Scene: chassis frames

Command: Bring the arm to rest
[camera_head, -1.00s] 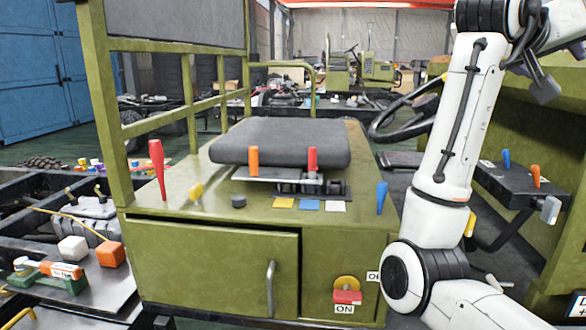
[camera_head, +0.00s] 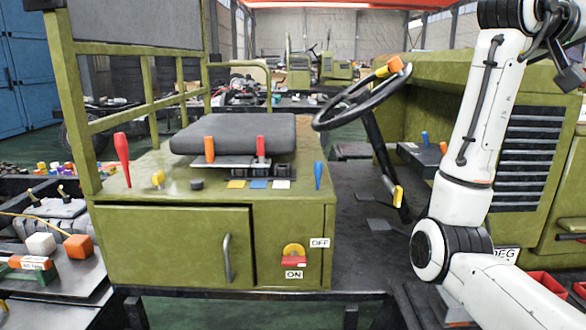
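My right arm (camera_head: 471,150) comes in from the lower right, bends at a dark elbow joint, and rises to the top right corner. My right gripper (camera_head: 566,70) is partly in view by the right edge, as dark finger parts pointing down. Its opening is hard to make out, and I see nothing clearly held. My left arm and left gripper are not in view.
A green chassis console (camera_head: 145,245) carries a dark seat (camera_head: 235,134), coloured levers and an ON/OFF switch (camera_head: 293,255). The steering wheel (camera_head: 362,97) stands left of my forearm. A red bin (camera_head: 548,283) is at lower right. A parts bench (camera_head: 70,285) is at left.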

